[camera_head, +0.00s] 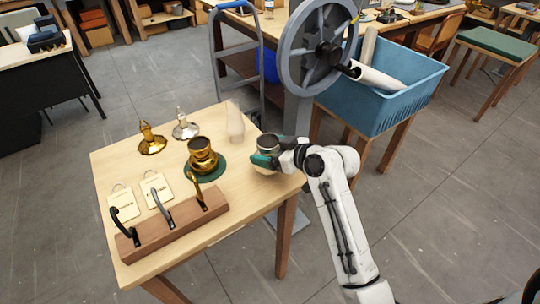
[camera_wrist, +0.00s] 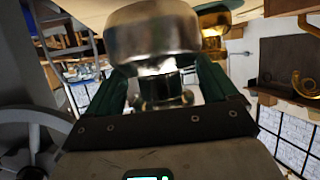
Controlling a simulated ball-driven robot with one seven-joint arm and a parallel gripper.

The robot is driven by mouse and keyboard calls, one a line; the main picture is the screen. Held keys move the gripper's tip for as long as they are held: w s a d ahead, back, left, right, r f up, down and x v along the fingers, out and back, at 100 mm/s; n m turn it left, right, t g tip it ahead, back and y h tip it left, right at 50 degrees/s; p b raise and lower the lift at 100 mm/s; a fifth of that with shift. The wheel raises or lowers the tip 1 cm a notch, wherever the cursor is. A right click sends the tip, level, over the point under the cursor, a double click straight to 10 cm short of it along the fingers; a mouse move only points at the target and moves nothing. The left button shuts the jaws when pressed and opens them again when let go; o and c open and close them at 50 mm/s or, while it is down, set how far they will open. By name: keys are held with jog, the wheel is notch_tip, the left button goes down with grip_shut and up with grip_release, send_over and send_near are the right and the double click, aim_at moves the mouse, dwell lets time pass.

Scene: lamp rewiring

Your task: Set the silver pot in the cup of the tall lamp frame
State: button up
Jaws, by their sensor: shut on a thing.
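The silver pot (camera_head: 268,143) is in my gripper (camera_head: 262,160), over the right edge of the table. In the wrist view the silver pot (camera_wrist: 153,32) shows a wide, shiny round body and a narrower neck between the green fingers of my gripper (camera_wrist: 160,85). A brass piece with a dark, round, cup-like top (camera_head: 202,148) stands upright on a round green mat (camera_head: 220,172), left of my gripper and apart from it. I take it for the tall lamp frame, but cannot be sure. The underside of the pot is partly hidden by the fingers in the head view.
On the table (camera_head: 250,203) stand a brass burner (camera_head: 151,142), a silver burner (camera_head: 185,128) and a clear glass chimney (camera_head: 235,122). A wooden rack (camera_head: 180,222) with curved hooks and two cards fill the front left. A large grey wheel (camera_head: 300,55) stands behind.

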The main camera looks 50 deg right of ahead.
jog(key=shift+f+p, duration=0.35)
jog(key=shift+f, duration=0.8)
jog(key=shift+f, duration=0.1)
jog(key=shift+f, duration=0.15)
jog(key=o, duration=1.1)
jog(key=shift+c, duration=0.2)
jog(key=shift+s, duration=0.1)
